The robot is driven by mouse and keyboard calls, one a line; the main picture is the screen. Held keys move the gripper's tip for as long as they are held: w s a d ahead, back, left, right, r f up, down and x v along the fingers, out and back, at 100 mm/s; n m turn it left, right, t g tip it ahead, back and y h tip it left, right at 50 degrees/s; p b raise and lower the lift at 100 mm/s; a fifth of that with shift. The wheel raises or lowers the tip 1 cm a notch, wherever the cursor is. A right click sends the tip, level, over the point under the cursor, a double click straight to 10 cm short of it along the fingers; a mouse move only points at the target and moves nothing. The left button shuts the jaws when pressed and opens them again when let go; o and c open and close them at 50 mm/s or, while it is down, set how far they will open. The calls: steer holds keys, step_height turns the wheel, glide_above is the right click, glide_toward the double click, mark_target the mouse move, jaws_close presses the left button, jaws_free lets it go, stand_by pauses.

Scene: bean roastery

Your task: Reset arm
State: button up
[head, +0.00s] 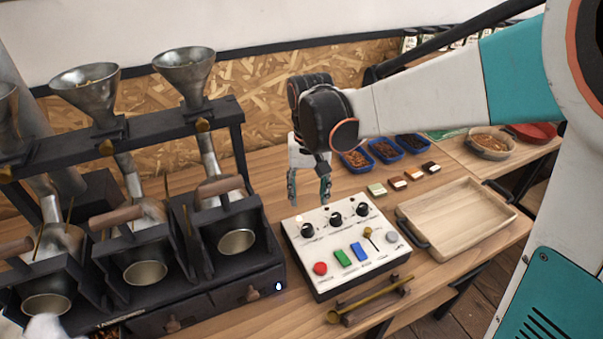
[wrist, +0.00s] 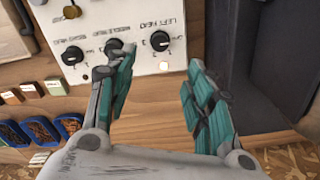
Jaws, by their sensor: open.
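My gripper (head: 309,187) hangs from my arm with its fingers pointing down, just behind the back left corner of the white control panel (head: 330,280). In the wrist view its two teal-padded fingers (wrist: 155,95) are spread apart with nothing between them. The panel's knobs and labels show past the fingertips in the wrist view (wrist: 145,20). The knob labelled left head (wrist: 160,40) lies near the fingertips; I cannot tell the exact gap.
The black roaster rack (head: 200,240) with metal funnels (head: 187,75) stands at left. A wooden tray (head: 455,223) lies right of the panel. Blue bowls of beans (head: 385,150) and small blocks (head: 397,183) sit behind. A spoon on a holder (head: 370,298) lies in front.

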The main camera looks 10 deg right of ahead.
steer(key=s+d+r+t, duration=0.3)
steer(key=s+d, duration=0.1)
steer(key=s, duration=0.4)
steer(key=s+d+r+n+t, duration=0.1)
steer(key=s+d+r+t, duration=0.3)
steer(key=s, duration=0.4)
steer(key=shift+s+d, duration=0.2)
steer(key=shift+d, duration=0.2)
stand_by(0.4)
